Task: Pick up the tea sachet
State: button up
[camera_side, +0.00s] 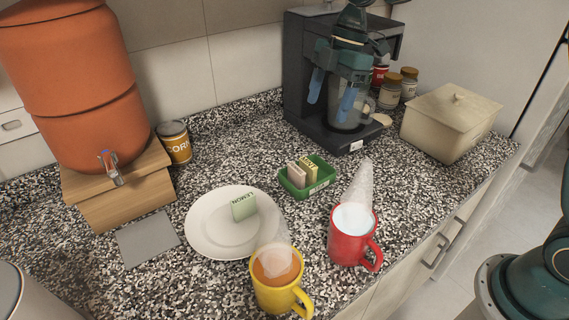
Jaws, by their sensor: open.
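A pale green tea sachet (244,206) marked LEMON is on the white plate (205,236), leaning or standing upright. A small green tray (296,191) to its right holds a pinkish sachet (297,174) and a yellow sachet (309,169), both upright. My gripper (333,97) has blue fingers spread apart and is empty. It is high in the picture, in front of the coffee machine, above and to the right of the green tray. It appears apart from every sachet.
A yellow mug (277,290) and a red mug (349,247), both steaming, stand in front of the plate and tray. The coffee machine (298,60) with a glass jug stands behind. A lidded box (447,128) and jars (390,90) are right. A corn can (175,145) and orange dispenser (75,90) are left.

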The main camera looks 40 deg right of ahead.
jog(key=shift+w+f, duration=0.3)
send_over(309, 163)
jog(key=d, duration=0.2)
notch_tip(309, 163, down, 8)
jog(key=shift+w+a+f, duration=0.15)
jog(key=shift+a, duration=0.05)
jog(key=shift+x, duration=2.6)
jog(key=shift+c, duration=0.2)
jog(key=c, duration=1)
